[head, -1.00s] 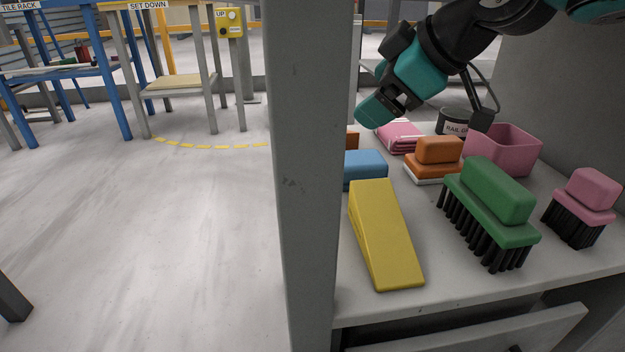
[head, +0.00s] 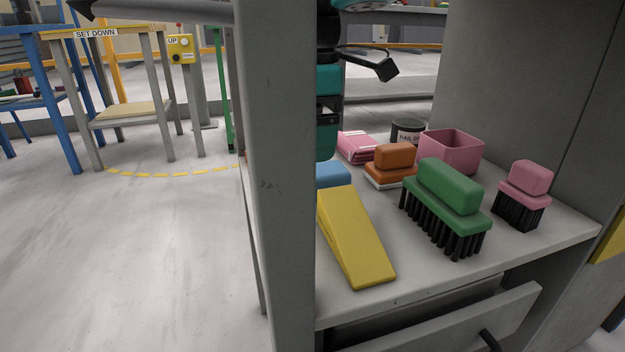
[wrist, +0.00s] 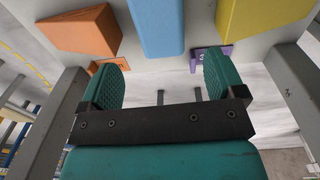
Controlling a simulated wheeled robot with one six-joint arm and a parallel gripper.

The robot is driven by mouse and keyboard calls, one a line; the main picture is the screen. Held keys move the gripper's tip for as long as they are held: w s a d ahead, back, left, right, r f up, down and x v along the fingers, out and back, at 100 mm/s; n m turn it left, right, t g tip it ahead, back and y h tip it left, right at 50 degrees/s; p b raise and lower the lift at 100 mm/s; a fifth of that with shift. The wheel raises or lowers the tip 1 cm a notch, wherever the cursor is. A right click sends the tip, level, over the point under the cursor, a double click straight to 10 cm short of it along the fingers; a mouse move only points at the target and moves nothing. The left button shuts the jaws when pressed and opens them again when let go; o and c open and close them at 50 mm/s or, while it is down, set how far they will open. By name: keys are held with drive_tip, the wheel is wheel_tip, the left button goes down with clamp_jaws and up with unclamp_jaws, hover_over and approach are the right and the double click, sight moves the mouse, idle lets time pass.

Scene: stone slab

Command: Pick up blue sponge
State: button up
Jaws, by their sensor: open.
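The blue sponge (head: 332,174) is a light-blue block on the grey shelf (head: 430,275), behind the yellow wedge, its left part hidden by the post. In the wrist view the blue sponge (wrist: 157,25) lies ahead of the fingers, across the upper middle of the picture. My gripper (wrist: 164,75) is open, its teal fingers wide apart with nothing between them. In the head view my gripper (head: 326,140) is partly hidden by the post and hangs just behind the sponge's visible part. I cannot tell whether it touches the sponge.
A grey post (head: 277,180) stands at the shelf's left. A yellow wedge (head: 355,240) and an orange block (wrist: 85,30) flank the sponge. A green brush (head: 445,200), orange brush (head: 393,160), pink cloth (head: 356,148), pink bin (head: 452,152), dark tin (head: 407,131) and pink brush (head: 523,190) stand nearby.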

sight(329, 173)
drive_tip(key=shift+s+d+f, duration=0.1)
drive_tip(key=shift+d, duration=0.15)
drive_tip(key=shift+f+b, duration=0.95)
drive_tip(key=shift+b, duration=0.1)
drive_tip(key=f+b, duration=0.1)
drive_tip(key=b, duration=0.1)
drive_tip(key=f+b, duration=0.4)
drive_tip(key=shift+w+d+f, duration=0.2)
drive_tip(key=shift+w+d, duration=0.05)
drive_tip(key=shift+w, duration=0.05)
drive_tip(key=shift+r, duration=0.1)
drive_tip(key=c, duration=1)
